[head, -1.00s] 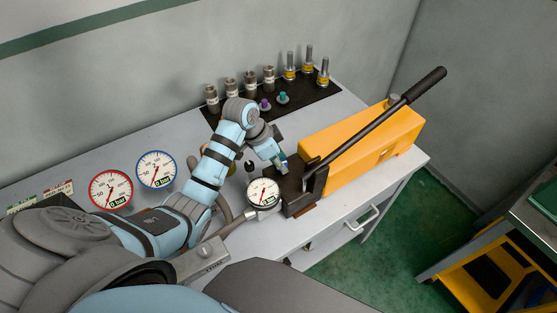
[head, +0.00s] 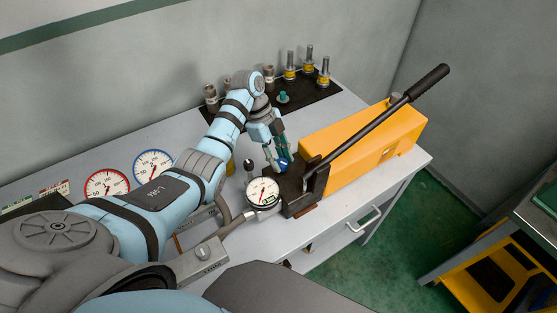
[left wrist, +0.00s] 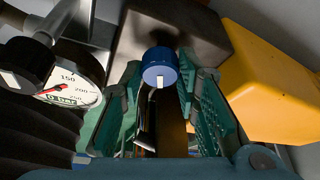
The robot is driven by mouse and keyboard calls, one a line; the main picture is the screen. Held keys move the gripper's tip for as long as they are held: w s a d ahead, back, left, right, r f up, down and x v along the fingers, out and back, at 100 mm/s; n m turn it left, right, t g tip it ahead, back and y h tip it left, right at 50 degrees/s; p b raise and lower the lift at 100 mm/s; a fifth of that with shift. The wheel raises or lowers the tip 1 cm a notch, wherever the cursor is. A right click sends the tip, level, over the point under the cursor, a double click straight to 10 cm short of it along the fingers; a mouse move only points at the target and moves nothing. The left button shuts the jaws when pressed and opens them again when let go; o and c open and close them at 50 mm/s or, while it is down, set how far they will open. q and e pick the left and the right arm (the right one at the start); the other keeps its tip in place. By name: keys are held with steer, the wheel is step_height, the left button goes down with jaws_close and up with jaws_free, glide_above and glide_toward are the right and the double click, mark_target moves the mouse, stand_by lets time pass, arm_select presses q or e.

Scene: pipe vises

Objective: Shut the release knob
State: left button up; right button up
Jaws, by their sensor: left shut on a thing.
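A round blue knob (head: 284,164) with a white mark sits on the dark block of the orange hand pump (head: 362,147); it appears to be the release knob. It also shows in the left wrist view (left wrist: 160,68), with its white mark pointing down in the picture. My left gripper (head: 278,162) points down at the block. In the left wrist view its green fingers (left wrist: 162,92) stand on either side of the blue knob and are shut on it. The fingers hide part of the knob in the head view. My right gripper is not in view.
A white gauge (head: 262,192) stands close left of the knob, with a black knob (head: 249,162) behind it. The pump's long black lever (head: 375,127) slants up to the right. Fittings stand on a black mat (head: 318,96).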

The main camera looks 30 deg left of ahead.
arm_select(q)
steer(key=m+g+b, duration=0.1)
steer(key=m+b, duration=0.1)
steer(key=m, duration=0.1)
steer(key=shift+w, duration=0.2)
steer(key=shift+m+g+y+b, duration=0.4)
steer(key=shift+m+b, duration=0.1)
steer(key=shift+m, duration=0.4)
steer(key=shift+r, duration=0.1)
steer(key=o, duration=1.2)
steer(key=shift+w, duration=0.1)
steer(key=shift+c, duration=0.2)
